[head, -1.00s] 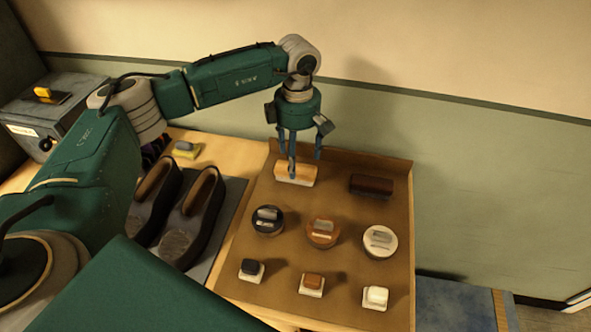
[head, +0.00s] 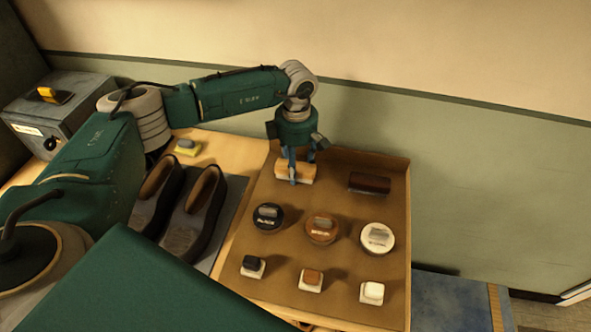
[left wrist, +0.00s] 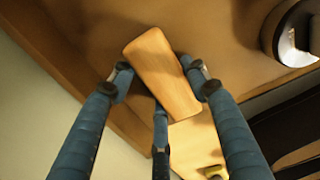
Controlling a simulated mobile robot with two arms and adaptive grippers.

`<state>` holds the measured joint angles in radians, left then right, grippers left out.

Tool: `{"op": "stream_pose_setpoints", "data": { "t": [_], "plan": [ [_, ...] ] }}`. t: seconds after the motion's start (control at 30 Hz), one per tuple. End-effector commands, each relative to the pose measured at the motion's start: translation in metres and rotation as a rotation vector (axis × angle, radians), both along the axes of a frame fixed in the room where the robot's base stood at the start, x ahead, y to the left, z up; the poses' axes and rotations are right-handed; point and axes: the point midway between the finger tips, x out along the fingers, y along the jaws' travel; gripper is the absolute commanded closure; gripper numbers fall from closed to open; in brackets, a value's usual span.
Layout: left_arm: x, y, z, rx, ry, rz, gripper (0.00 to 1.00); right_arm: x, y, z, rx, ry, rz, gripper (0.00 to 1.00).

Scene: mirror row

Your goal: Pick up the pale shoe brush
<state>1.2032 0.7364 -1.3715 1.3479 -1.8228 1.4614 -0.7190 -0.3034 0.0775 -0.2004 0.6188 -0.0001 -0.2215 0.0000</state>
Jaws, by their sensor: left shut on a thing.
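The pale shoe brush (head: 309,173) is a light wooden block at the back left of the brown tray (head: 336,274). My left gripper (head: 302,178) reaches down over it from above and is shut on it. In the left wrist view the brush (left wrist: 163,75) lies between the blue fingers (left wrist: 160,95), which touch its sides. The brush's underside is hidden, and I cannot tell whether it is clear of the tray. My right gripper is not in view.
A dark brush (head: 369,182) lies right of the pale one. Round tins (head: 321,229) and small blocks (head: 312,279) stand in rows nearer on the tray. Dark shoes (head: 192,213) are left of it, and a wall (head: 480,190) is behind.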

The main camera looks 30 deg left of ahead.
Motion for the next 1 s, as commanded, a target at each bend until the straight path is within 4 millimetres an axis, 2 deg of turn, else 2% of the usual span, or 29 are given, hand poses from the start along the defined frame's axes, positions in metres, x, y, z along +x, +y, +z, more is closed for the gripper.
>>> {"op": "stream_pose_setpoints", "data": {
  "t": [0.27, 0.47, 0.57, 0.8, 1.0],
  "plan": [
    [0.001, 0.000, 0.005, -0.001, -0.002, 0.001, 0.82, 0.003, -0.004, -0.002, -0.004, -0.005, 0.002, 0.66],
    [0.001, 0.000, 0.030, -0.001, -0.004, 0.000, 0.82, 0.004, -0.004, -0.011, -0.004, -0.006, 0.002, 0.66],
    [0.002, 0.000, 0.052, -0.001, -0.008, -0.001, 0.82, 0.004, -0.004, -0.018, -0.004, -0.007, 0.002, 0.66],
    [0.002, -0.001, 0.122, -0.002, -0.008, 0.000, 0.82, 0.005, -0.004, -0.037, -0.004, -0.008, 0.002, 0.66],
    [0.001, -0.001, 0.169, -0.001, -0.005, 0.000, 0.82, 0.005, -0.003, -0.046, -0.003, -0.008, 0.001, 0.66]
  ]
}}
